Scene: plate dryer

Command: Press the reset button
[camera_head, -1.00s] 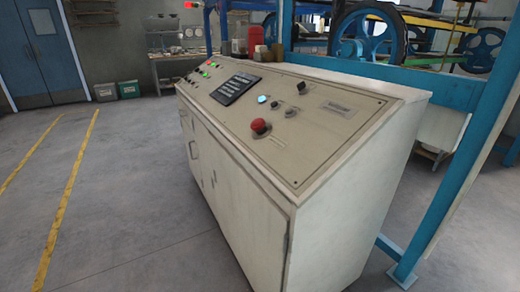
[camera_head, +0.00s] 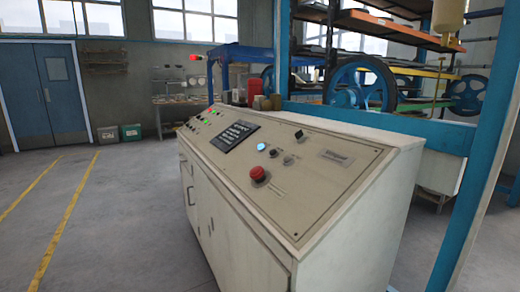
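A cream control cabinet (camera_head: 375,205) stands in the middle of the view with a sloped panel (camera_head: 315,200) on top. A red mushroom-shaped button (camera_head: 257,173) sits on the panel's near half. A lit pale blue button (camera_head: 261,147) is a little beyond it, with a dark knob (camera_head: 299,134) and small dark controls (camera_head: 288,160) to its right. A dark display or keypad (camera_head: 235,135) and several red and green lights (camera_head: 207,117) are farther along. I cannot read which control is labelled reset. Neither of my grippers is in view.
A blue metal frame with wheels (camera_head: 360,85) stands behind the cabinet, and a blue post (camera_head: 478,190) rises at the right. Grey floor with yellow lines (camera_head: 68,220) is open on the left. Blue doors (camera_head: 48,95) and two bins (camera_head: 131,132) are at the back.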

